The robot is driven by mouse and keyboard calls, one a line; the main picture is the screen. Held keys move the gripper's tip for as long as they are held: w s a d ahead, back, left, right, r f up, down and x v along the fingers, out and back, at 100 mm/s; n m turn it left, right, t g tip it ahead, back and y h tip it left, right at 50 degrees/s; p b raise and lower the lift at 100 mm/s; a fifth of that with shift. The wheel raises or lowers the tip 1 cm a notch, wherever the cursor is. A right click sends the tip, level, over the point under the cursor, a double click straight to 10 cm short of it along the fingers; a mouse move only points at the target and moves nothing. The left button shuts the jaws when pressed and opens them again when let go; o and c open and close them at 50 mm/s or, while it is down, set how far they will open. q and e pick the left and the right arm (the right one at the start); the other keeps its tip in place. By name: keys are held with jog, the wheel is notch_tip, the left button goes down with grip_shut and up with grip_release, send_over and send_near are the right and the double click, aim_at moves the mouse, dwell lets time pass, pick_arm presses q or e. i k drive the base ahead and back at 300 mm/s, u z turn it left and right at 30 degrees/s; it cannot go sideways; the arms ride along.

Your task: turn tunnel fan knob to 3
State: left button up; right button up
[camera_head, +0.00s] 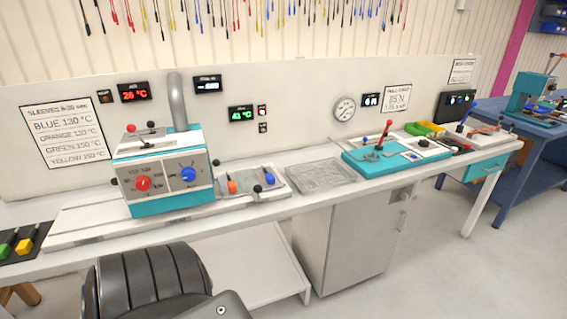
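A teal and white tunnel machine (165,205) with a grey exhaust pipe (177,102) stands on the left part of the bench. Its front panel has a red knob (143,184) on the left and a blue knob (188,174) on the right. Each knob has small printed marks around it. The print is too small to tell which knob is the fan knob or which number either points to. Neither of my grippers is in view, and nothing covers the two knobs.
Small coloured knobs and levers (232,186) sit right of the machine. Further right are a metal mesh plate (320,175) and a teal device with a red lever (388,130).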

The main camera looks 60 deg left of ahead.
aim_at(189, 174)
jog(key=z, duration=0.6)
jog(key=i, duration=1.05)
jog(key=u, duration=2)
